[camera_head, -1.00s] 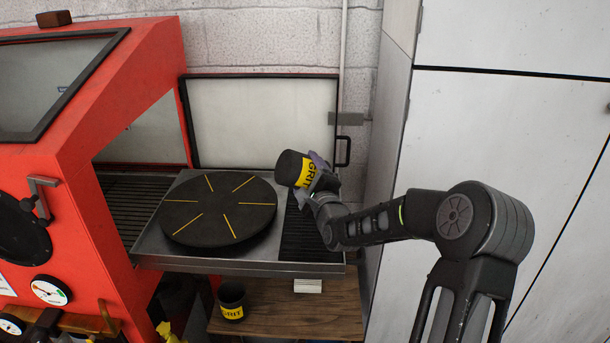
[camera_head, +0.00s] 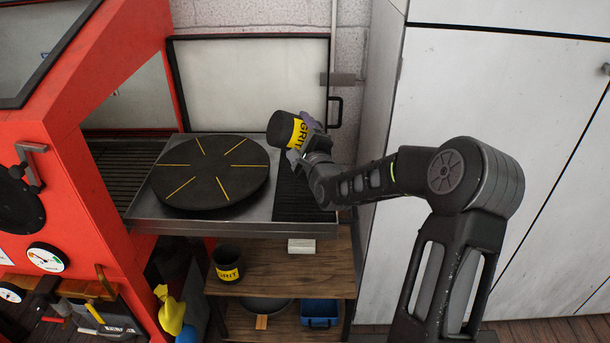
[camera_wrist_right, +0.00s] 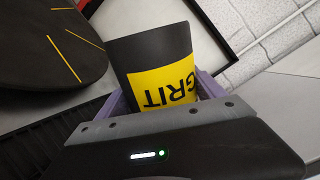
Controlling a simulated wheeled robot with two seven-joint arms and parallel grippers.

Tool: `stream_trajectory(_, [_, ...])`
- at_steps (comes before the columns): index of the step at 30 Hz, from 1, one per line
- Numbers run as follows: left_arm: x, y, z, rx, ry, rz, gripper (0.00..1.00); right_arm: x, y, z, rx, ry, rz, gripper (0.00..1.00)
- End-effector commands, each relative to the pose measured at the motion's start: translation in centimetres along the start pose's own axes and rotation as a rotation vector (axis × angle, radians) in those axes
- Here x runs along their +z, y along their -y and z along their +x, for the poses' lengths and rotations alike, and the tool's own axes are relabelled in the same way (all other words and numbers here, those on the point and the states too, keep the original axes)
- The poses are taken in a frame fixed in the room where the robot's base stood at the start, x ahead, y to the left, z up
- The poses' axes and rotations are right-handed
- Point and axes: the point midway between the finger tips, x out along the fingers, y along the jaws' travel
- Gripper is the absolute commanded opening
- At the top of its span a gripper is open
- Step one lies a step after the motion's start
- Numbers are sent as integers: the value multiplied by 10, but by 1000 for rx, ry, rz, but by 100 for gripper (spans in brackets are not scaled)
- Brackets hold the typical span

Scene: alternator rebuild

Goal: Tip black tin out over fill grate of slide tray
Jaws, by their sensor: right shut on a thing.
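The black tin (camera_head: 282,128) with a yellow GRIT label is in my right gripper (camera_head: 306,136), which is shut around its side. The tin is tilted, its dark end toward the upper left, and appears above the right part of the slide tray (camera_head: 270,226). The fill grate (camera_head: 305,203), a dark slatted strip, lies at the tray's right end, below the tin. In the right wrist view the tin (camera_wrist_right: 150,50) sits between purple fingers (camera_wrist_right: 165,98). Its mouth and contents are not visible. My left gripper is out of view.
A round black turntable (camera_head: 212,172) with yellow lines covers the tray's middle. The red cabinet (camera_head: 70,150) stands left, its pale door (camera_head: 250,85) open behind. Another GRIT tin (camera_head: 228,265) is on the wooden shelf (camera_head: 285,272) below. A white locker (camera_head: 490,100) stands right.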

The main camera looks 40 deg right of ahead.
Motion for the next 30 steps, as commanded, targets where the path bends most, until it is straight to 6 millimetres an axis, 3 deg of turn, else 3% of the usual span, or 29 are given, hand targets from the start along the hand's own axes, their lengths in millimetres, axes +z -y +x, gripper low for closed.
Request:
stream_trajectory(5, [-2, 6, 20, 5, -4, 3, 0, 2, 2, 0, -5, 3, -191, 6])
stream_trajectory(18, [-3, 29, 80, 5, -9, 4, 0, 16, 29, 0, -7, 1, -1077, 6])
stream_trajectory(30, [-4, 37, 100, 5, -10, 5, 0, 30, 56, 0, -5, -1, -1825, 6])
